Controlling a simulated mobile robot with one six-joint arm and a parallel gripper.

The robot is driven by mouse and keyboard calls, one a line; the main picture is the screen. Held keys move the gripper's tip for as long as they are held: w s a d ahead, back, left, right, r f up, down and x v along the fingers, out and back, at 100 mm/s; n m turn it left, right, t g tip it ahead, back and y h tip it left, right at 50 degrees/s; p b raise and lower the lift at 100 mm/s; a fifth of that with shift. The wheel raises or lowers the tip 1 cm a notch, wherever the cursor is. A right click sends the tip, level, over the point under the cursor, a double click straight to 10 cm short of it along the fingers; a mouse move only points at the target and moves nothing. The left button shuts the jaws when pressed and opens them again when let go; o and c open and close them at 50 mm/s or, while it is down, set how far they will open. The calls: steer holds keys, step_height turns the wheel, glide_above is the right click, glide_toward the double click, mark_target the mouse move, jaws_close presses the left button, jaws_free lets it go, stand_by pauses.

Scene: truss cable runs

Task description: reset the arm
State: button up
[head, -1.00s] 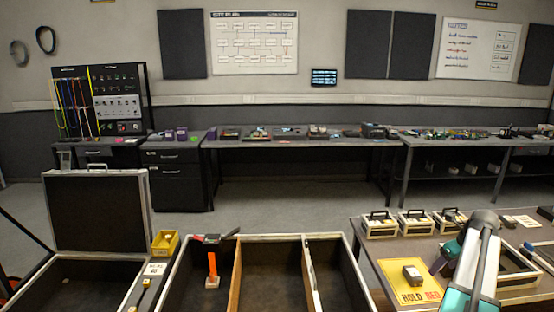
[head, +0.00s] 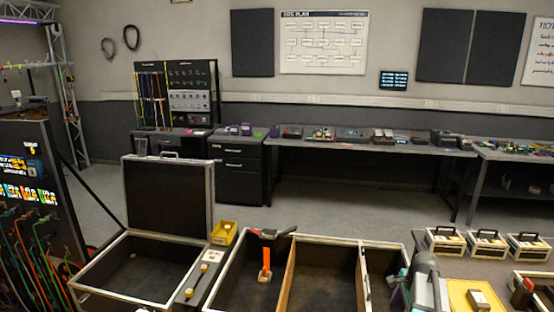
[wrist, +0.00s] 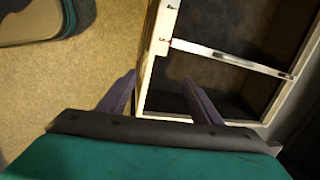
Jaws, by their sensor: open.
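My gripper (wrist: 160,90) shows in the wrist view with its two dark fingers spread apart and nothing between them. Below the fingers is a white-edged, dark-lined case (wrist: 150,62), with a thin pale bar across it; the right finger overlaps its near edge. In the head view part of my arm (head: 428,285) stands at the lower right, beside the right end of the divided case. My gripper's fingers cannot be made out there.
The divided case (head: 340,241) holds an orange-handled tool (head: 265,262). An open-lidded case (head: 168,200) stands left, with a yellow bin (head: 224,233) beside it. A cable rack (head: 30,220) is far left. Small boxes (head: 487,243) stand right. Open floor (head: 330,218) lies before the back bench (head: 370,147).

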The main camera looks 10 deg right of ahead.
steer(key=s+a+f+n+g, duration=0.15)
steer(key=a+f+n, duration=0.25)
steer(key=a+n, duration=0.5)
steer(key=s+a+f+n, duration=0.3)
steer(key=a+f+n, duration=0.1)
steer(key=a, duration=0.9)
steer(key=s+a+f+n+g, duration=0.15)
steer(key=a+f+n, duration=0.25)
steer(key=a+n, duration=0.5)
steer(key=s+a+f+m+g+b, duration=0.1)
steer(key=s+f+g+b, duration=0.4)
steer(key=s+f, duration=2.1)
steer(key=shift+s+a+f+m+b, duration=0.25)
steer(key=shift+a+f+b, duration=0.65)
steer(key=shift+b, duration=1.6)
steer(key=shift+w+d+f, duration=0.1)
steer(key=shift+d+f, duration=0.05)
steer(key=shift+d, duration=0.05)
